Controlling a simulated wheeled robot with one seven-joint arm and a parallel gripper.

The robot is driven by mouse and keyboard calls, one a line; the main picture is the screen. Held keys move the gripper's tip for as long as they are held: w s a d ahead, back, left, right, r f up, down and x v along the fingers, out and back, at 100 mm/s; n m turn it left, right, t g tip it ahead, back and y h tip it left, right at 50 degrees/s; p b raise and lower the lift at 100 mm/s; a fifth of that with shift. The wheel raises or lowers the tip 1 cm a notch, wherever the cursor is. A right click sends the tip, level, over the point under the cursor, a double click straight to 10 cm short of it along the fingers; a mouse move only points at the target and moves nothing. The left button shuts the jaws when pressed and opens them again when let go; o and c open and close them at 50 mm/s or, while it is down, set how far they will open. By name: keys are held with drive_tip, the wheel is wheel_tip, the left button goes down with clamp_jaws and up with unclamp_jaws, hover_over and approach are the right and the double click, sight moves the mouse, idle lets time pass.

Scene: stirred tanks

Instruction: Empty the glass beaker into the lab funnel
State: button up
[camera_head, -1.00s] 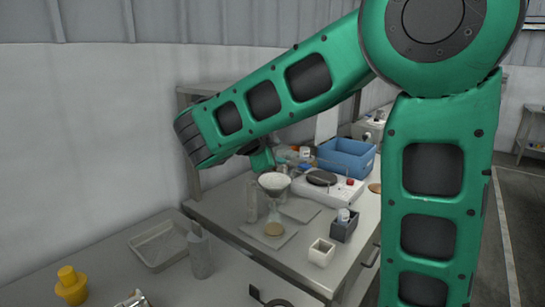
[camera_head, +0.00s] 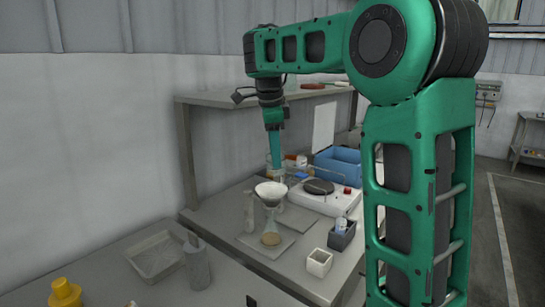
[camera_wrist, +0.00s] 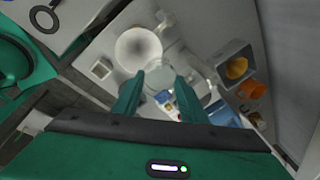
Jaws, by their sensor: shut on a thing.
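The lab funnel (camera_head: 270,190) is a white cone standing upright in the neck of a clear flask (camera_head: 271,225) on the bench. In the wrist view the funnel (camera_wrist: 138,48) is a round pale mouth just beyond my fingertips. My gripper (camera_head: 275,158) points down above and behind the funnel. In the wrist view my green fingers (camera_wrist: 160,88) are shut on the glass beaker (camera_wrist: 163,79), which is clear and faint between them. The beaker's contents and exact tilt cannot be made out.
A blue bin (camera_head: 338,163), a white hotplate (camera_head: 325,195) and a dark grey box (camera_head: 342,235) stand right of the funnel. A small white container (camera_head: 319,262) is at the bench's front. A shelf (camera_head: 230,98) runs behind. A clear cylinder (camera_head: 249,212) stands left of the flask.

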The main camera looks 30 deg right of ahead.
drive_tip(key=shift+d+r+g+y, duration=0.1)
drive_tip(key=shift+r+g+y, duration=0.1)
drive_tip(key=shift+g+y, duration=0.5)
drive_tip(key=shift+r+y, duration=0.15)
drive_tip(key=shift+y, duration=0.25)
idle(0.4)
